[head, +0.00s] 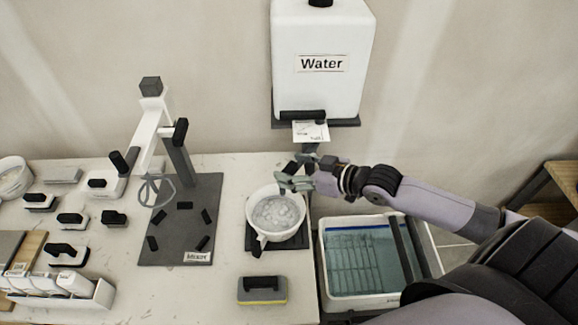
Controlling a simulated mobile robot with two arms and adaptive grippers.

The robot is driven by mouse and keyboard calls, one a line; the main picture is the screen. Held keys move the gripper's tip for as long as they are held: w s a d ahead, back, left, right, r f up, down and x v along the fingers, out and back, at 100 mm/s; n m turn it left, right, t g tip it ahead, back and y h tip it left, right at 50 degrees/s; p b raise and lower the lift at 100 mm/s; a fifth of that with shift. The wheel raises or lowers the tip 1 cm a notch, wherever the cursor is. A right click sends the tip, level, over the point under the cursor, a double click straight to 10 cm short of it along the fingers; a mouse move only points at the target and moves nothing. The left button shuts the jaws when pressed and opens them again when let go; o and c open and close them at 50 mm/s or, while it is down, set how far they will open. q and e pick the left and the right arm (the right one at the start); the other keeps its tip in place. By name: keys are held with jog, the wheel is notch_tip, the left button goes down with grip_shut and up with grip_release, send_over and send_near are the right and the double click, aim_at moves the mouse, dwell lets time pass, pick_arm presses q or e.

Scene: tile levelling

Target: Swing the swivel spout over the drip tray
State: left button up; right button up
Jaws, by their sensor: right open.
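A white water tank (322,60) labelled "Water" is on the wall, with a black bar and a small white card at its lower front. A dark, thin part that looks like the spout (303,158) shows below the card, partly hidden by my right gripper. My right gripper (289,175) is open around or beside this part; I cannot tell whether it touches. A dark tray (301,243), apparently the drip tray, lies on the table below. A white pot (257,232) with pale bubbly contents stands on it. My left gripper is out of view.
A mixer stand (183,215) with a whisk is left of the pot. A sponge float (262,290) lies in front. A bin of bluish water (437,262) stands right of the table, below my right arm. Several black-handled tools are at left.

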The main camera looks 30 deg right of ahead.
jog(key=shift+x, duration=0.8)
jog(key=shift+c, duration=0.3)
grip_shut()
